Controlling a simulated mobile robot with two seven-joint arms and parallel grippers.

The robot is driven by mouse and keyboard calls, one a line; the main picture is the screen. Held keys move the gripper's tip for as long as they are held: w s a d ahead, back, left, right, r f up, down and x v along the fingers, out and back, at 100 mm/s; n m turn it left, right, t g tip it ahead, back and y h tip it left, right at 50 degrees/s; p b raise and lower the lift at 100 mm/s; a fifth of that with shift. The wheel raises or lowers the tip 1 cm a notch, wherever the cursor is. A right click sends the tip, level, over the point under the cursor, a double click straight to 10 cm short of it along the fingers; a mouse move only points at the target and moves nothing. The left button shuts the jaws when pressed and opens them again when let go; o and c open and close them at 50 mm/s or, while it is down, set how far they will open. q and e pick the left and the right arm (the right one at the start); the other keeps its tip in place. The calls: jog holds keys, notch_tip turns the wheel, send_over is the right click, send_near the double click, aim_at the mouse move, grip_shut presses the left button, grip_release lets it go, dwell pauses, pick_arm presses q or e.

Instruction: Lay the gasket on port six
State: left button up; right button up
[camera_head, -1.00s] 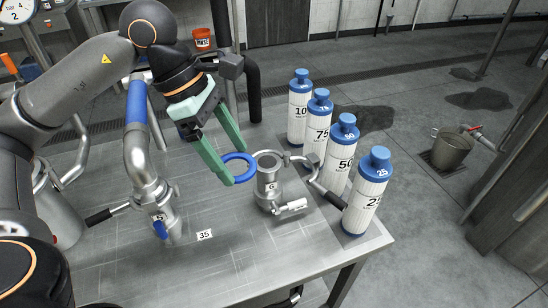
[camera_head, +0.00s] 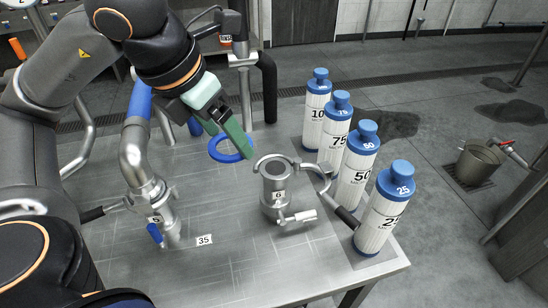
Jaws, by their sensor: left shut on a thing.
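The blue ring gasket (camera_head: 216,153) is held at the tips of my left gripper (camera_head: 232,148), which is shut on its right side. The gasket is to the left of port six and apart from it. Port six (camera_head: 276,190) is an upright steel pipe stub labelled 6, with an open clamp (camera_head: 318,168) around its top and a handle at its lower right. Its round top is bare. My right gripper is not in view.
Several white bottles with blue caps (camera_head: 347,178) stand in a row just right of port six. Port five (camera_head: 155,215) with its curved pipe stands at the left. The table (camera_head: 235,265) is clear in front. A bucket (camera_head: 478,163) is on the floor.

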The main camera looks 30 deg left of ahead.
pick_arm(q)
send_near(277, 167)
jog(key=shift+w+f, duration=0.9)
jog(key=shift+w, duration=0.1)
jog(key=shift+w+f, duration=0.15)
jog(key=shift+f, duration=0.8)
jog(key=shift+w+f, duration=0.15)
jog(key=shift+f, duration=0.8)
jog(key=shift+f, duration=0.2)
jog(key=o, duration=1.1)
jog(key=shift+r, duration=0.35)
jog(key=p+v, duration=0.1)
jog(key=v, duration=1)
jog(key=shift+s+r, duration=0.15)
jog(key=shift+r, duration=0.2)
